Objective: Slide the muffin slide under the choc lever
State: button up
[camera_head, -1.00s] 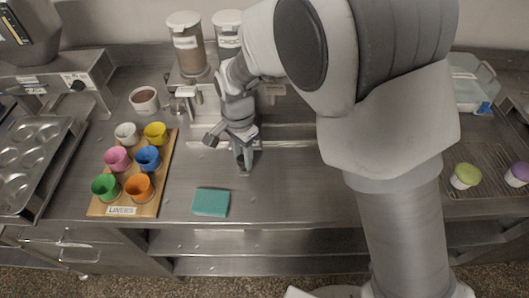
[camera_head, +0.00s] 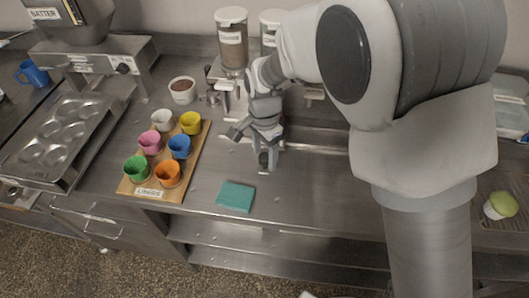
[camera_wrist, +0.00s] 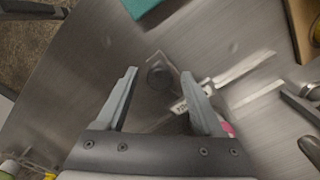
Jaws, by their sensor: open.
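My gripper (camera_head: 266,160) points down over the steel counter in the middle of the head view, open. In the wrist view my gripper (camera_wrist: 158,74) has its two fingers spread on either side of a dark round knob (camera_wrist: 159,76), with a small white label (camera_wrist: 178,106) near the right finger. This looks like the muffin slide's handle end, but I cannot tell whether the fingers touch it. A jar dispenser (camera_head: 269,28) stands behind my arm, its label partly cut off. The choc lever is not clearly visible; my arm covers that area.
A wooden liners board (camera_head: 143,187) with several coloured cups is left of my gripper. A teal sponge (camera_head: 235,197) lies near the counter's front edge. Another jar dispenser (camera_head: 232,42) and a bowl (camera_head: 182,91) stand behind. A muffin tin (camera_head: 62,140) is far left, a green-topped muffin (camera_head: 500,205) far right.

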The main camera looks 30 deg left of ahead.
jog(key=shift+r, duration=0.1)
notch_tip(320, 180, up, 17)
jog(key=shift+r, duration=0.15)
dwell(0.4)
